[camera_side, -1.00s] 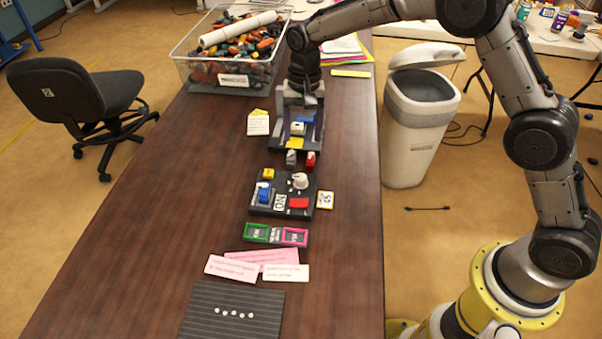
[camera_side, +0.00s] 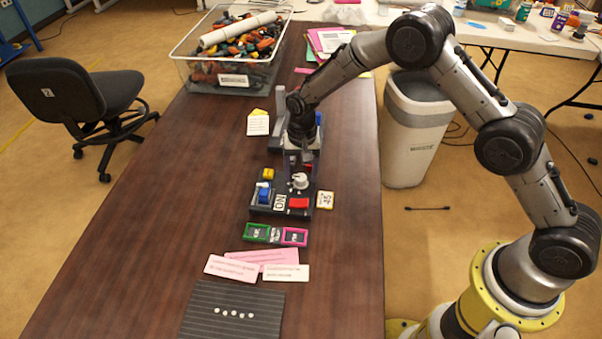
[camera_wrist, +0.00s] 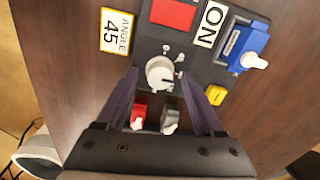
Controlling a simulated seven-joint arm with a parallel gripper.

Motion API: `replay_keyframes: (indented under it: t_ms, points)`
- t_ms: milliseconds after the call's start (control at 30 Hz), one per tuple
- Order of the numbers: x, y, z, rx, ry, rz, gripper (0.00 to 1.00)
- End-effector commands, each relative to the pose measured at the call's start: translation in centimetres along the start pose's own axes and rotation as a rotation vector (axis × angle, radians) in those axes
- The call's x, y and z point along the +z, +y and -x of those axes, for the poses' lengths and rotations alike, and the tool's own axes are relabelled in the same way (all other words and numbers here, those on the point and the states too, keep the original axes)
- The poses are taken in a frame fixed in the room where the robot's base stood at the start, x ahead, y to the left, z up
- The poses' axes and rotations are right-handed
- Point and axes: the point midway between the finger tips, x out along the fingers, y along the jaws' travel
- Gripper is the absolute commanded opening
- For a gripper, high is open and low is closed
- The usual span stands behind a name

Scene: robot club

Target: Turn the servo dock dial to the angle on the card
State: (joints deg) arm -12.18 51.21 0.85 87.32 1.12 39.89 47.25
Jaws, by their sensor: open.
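The white dial (camera_side: 300,181) sits on the dark servo dock panel (camera_side: 267,209). In the wrist view the dial (camera_wrist: 160,73) has a few marks around it that are too small to read surely. The card (camera_side: 324,200) lies beside the panel and reads "ANGLE 45" in the wrist view (camera_wrist: 116,32). My gripper (camera_side: 300,167) is just behind and above the dial in the side view. In the wrist view its two fingers (camera_wrist: 169,84) are apart, on either side of the dial's near edge, with nothing gripped. Whether they touch the dial cannot be told.
Red (camera_wrist: 138,117) and grey (camera_wrist: 170,120) parts show between my fingers. Green and pink trays (camera_side: 275,235) lie in front.

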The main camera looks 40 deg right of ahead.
Motion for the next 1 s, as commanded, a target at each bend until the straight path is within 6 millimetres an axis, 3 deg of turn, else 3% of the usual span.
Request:
replay_keyframes:
  t_ms: [300,700,1000]
  points:
    - [-0.01,-0.01,-0.28,-0.001,0.0,0.0,0.69]
    - [-0.01,-0.01,-0.25,0.0,0.0,0.0,0.0]
    - [-0.02,-0.01,-0.24,0.0,0.0,0.017,0.0]
